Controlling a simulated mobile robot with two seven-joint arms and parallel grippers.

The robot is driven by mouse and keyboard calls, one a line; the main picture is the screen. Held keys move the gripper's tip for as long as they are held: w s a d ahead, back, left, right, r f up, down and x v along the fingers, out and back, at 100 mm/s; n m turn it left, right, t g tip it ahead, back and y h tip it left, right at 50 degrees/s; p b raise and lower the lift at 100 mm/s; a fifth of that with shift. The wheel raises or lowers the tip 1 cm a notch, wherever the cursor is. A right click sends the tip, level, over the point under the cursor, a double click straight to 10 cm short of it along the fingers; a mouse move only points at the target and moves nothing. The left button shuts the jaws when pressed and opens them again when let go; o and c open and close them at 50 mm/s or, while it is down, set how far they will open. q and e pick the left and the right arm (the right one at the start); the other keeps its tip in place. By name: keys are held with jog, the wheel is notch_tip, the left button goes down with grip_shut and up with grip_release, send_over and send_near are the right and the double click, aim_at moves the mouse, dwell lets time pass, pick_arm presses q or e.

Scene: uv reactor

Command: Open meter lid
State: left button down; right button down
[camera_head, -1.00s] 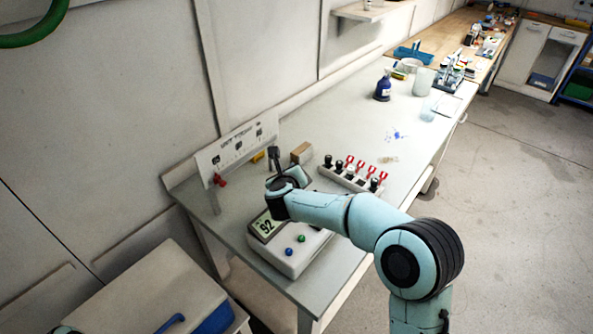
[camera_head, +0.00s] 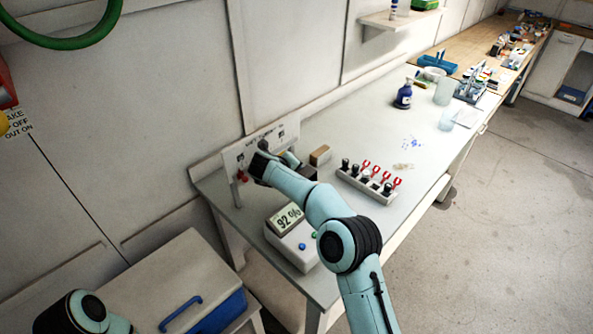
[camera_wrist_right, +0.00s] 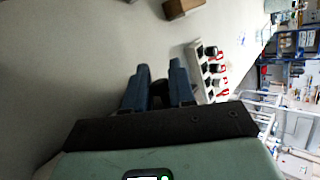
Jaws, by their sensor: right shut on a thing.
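The meter (camera_head: 287,248) is a pale box at the near end of the bench. Its tilted screen (camera_head: 287,219) reads 92 %, with a blue and a green button below. The end of my right arm is above the bench behind the meter, by the wall board. In the wrist view my right gripper (camera_wrist_right: 159,68) has its two fingers close together on a dark thing, mostly hidden, whose identity I cannot tell. The lid cannot be made out clearly. My left gripper is out of view.
The wall board (camera_head: 262,143) stands behind my right arm. A wooden block (camera_head: 320,155) and a white rack (camera_head: 362,183) of black and red items are farther right. A white box with a blue front (camera_head: 218,314) is at lower left.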

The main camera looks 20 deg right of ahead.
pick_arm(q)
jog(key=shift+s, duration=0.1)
pick_arm(e)
jog(key=shift+a+f, duration=0.3)
jog(key=shift+f, duration=0.35)
jog(key=c, duration=1.1)
grip_release()
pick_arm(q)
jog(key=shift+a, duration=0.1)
pick_arm(e)
jog(key=shift+r, duration=0.1)
jog(key=shift+d+r, duration=0.15)
jog(key=shift+d, duration=0.05)
jog(key=shift+a+r, duration=0.1)
jog(key=shift+r, duration=0.05)
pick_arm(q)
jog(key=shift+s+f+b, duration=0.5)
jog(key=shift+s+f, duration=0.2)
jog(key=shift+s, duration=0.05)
pick_arm(e)
jog(key=v, duration=1.3)
